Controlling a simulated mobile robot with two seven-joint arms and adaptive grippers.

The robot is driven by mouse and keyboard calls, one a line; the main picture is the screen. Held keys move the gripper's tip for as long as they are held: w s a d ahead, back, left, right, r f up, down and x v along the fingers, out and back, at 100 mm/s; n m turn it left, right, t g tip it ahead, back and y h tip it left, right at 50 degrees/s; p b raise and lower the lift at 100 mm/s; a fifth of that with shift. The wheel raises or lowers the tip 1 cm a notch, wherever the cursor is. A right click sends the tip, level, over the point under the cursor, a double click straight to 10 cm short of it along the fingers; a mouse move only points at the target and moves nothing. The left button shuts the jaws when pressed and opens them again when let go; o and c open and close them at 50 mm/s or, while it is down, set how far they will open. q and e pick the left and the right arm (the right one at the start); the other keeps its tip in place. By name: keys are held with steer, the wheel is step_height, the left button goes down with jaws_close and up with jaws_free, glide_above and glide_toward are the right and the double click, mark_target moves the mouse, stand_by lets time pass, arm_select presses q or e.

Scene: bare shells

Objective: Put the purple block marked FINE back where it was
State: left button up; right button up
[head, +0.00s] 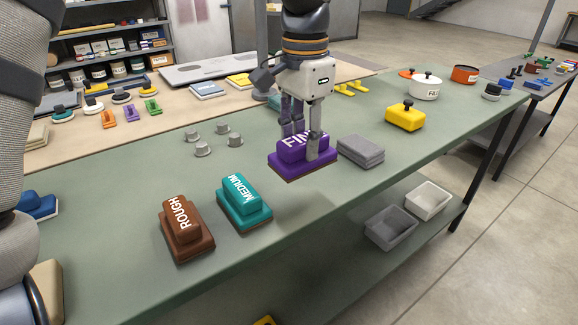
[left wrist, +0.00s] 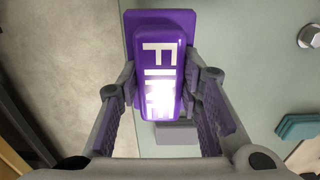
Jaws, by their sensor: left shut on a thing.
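The purple block marked FINE (head: 290,168) is at the front half of the green table, right of the teal and brown blocks. It also fills the middle of the left wrist view (left wrist: 158,60). My left gripper (head: 302,150) comes down from above with its fingers on both sides of the block's raised grip, shut on it. In the left wrist view the fingers (left wrist: 165,105) flank the lettered top. The gripper hides part of the lettering. Whether the block's base touches the table is hard to tell. My right gripper is not seen.
The teal MEDIUM block (head: 244,205) and brown ROUGH block (head: 186,232) stand to the left. A grey stack of pads (head: 361,151) lies close at the right of the purple block. Several grey knobs (head: 203,149) stand behind. A yellow block (head: 405,117) sits farther right.

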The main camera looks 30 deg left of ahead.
arm_select(q)
steer(key=a+f, duration=0.1)
steer(key=f, duration=0.1)
steer(key=w+a+f, duration=0.1)
steer(key=f, duration=0.1)
steer(key=a+f, duration=0.1)
steer(key=f, duration=0.2)
steer(key=shift+w+a+f+b, duration=0.1)
steer(key=shift+w+a+b, duration=0.2)
steer(key=shift+w, duration=0.1)
steer(key=shift+d+f, duration=0.15)
steer(key=shift+f, duration=0.2)
steer(key=shift+f, duration=0.1)
steer(key=o, duration=1.1)
step_height(320, 180, up, 12)
steer(key=shift+r, duration=0.1)
